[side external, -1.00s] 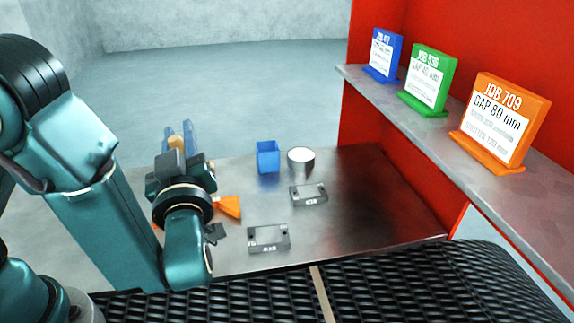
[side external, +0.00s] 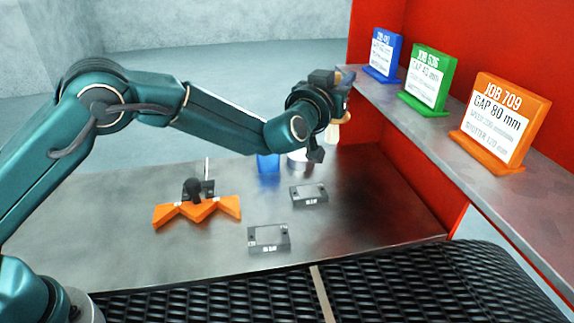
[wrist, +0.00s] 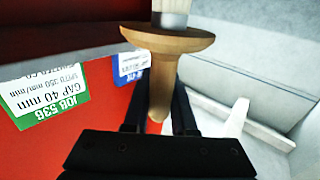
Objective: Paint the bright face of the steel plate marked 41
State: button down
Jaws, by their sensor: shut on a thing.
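My gripper (side external: 340,103) is raised at the right, near the shelf edge, above the back of the steel table. It is shut on a brush (side external: 335,130) with a pale wooden handle. In the wrist view the wooden handle and its wide collar (wrist: 167,40) lie between the fingers (wrist: 158,108), with a pale metal part above the collar; the bristles do not show. Two grey steel plates lie flat on the table, one nearer the belt (side external: 268,238) and one farther back (side external: 308,195). Their marks are too small to read surely.
A white-topped round can (side external: 300,160) and a blue cup (side external: 268,165) stand below the gripper. An orange zigzag rest (side external: 197,212) with dark parts stands left. Blue (side external: 382,55), green (side external: 428,80) and orange (side external: 503,122) job signs stand on the shelf. The mesh belt (side external: 420,285) runs in front.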

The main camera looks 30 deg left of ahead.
aim_at(332, 132)
jog(key=shift+w+a+f, duration=0.1)
jog(key=shift+a+f, duration=0.05)
jog(key=shift+f, duration=0.75)
jog(key=shift+s+a+f, duration=0.1)
jog(key=shift+a+f, duration=0.1)
jog(key=shift+f, duration=0.75)
jog(key=shift+w+a+f, duration=0.1)
jog(key=shift+a+f, duration=0.05)
jog(key=shift+f, duration=0.75)
